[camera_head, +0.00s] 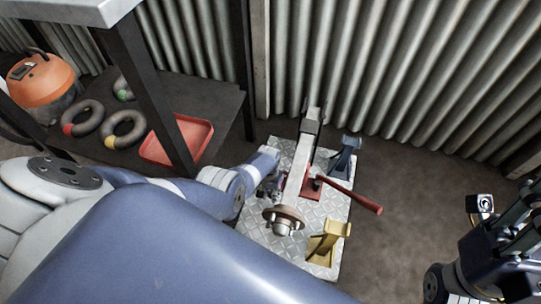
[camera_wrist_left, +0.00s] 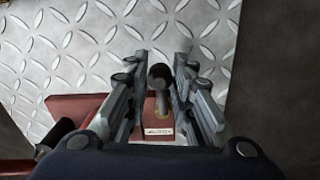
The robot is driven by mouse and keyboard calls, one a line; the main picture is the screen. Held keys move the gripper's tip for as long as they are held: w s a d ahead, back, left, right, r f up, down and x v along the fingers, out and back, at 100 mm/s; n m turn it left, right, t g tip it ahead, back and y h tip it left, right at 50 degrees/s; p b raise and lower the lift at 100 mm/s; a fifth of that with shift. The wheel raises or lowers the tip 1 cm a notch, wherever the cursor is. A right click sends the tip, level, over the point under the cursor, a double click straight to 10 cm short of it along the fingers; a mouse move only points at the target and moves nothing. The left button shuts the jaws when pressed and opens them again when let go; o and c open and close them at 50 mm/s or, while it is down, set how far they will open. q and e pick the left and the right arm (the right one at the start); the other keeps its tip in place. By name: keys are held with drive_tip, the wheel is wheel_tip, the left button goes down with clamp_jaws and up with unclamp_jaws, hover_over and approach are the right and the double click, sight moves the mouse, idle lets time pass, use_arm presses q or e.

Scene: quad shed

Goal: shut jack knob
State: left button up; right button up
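The jack has a red body (camera_wrist_left: 75,108) and a red handle (camera_head: 352,196) that points right. It stands on a diamond-plate board, partly hidden under a grey metal beam (camera_head: 298,168). In the left wrist view the jack's knob (camera_wrist_left: 159,77) has a dark round head on a stem, above a small label on the red body. My left gripper (camera_wrist_left: 158,62) is open around the knob, with one finger on each side and narrow gaps. In the head view my left gripper (camera_head: 268,186) is low beside the beam, partly hidden. My right gripper (camera_head: 505,228) is at the right edge, away from the jack.
A yellow stand (camera_head: 326,246) and a blue stand (camera_head: 345,155) are on the diamond-plate board (camera_head: 262,235). A hub disc (camera_head: 283,217) ends the beam. A shelf with a red tray (camera_head: 180,140) is left. The corrugated wall is behind; floor at right is clear.

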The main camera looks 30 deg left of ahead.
sight(269, 193)
use_arm(q)
drive_tip(key=shift+o, duration=1.2)
drive_tip(key=shift+s, duration=0.1)
drive_tip(key=shift+r, duration=0.2)
drive_tip(key=shift+w+r, duration=0.15)
drive_tip(key=shift+w, duration=0.05)
wheel_tip(269, 193, up, 11)
drive_tip(key=shift+s+a, duration=0.15)
drive_tip(key=shift+a, duration=0.05)
drive_tip(key=shift+r, duration=0.1)
